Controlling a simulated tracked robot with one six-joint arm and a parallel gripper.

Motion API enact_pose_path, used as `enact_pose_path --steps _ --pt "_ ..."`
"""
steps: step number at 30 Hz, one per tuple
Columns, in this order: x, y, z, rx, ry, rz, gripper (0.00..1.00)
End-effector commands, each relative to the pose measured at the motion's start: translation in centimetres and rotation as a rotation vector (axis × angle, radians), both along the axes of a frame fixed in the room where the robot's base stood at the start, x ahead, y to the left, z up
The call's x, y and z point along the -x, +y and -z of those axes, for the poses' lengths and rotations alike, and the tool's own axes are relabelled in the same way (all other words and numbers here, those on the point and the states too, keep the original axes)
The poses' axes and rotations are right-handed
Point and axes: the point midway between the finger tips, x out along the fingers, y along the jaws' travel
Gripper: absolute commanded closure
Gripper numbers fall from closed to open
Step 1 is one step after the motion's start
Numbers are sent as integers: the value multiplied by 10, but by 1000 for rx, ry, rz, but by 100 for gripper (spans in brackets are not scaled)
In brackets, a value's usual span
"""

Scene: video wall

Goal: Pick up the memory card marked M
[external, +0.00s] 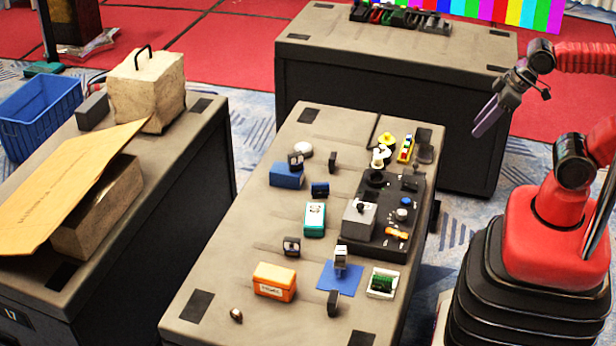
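Several small dark upright pieces stand on the near table. One is by the blue box (296,160), one is behind it (333,161), one is in the middle (320,190), one is above the orange box (291,246), and one is near the front (334,303). A greyish piece (341,257) stands on a blue mat (338,280). No letter M is readable, so I cannot tell which is the memory card. My gripper (480,130) hangs in the air right of the table, apart from everything on it; its finger gap does not show.
A black panel (415,222) with knobs and a grey block takes up the table's right side. Orange (275,282), teal (315,219) and blue (286,176) boxes stand left of it. The table's left strip is mostly clear. Another table (394,55) stands behind.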

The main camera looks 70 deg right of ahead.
Motion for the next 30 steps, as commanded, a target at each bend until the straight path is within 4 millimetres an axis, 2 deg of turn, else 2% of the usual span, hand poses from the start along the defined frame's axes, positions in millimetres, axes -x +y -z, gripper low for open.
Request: enact_pose_path --steps 6,16,25,30 --pt "0 0 0 0 0 0 64" --pt "0 0 0 0 0 0 41" --pt "0 -2 0 0 2 7 41" --pt "-3 -6 15 0 53 21 41"
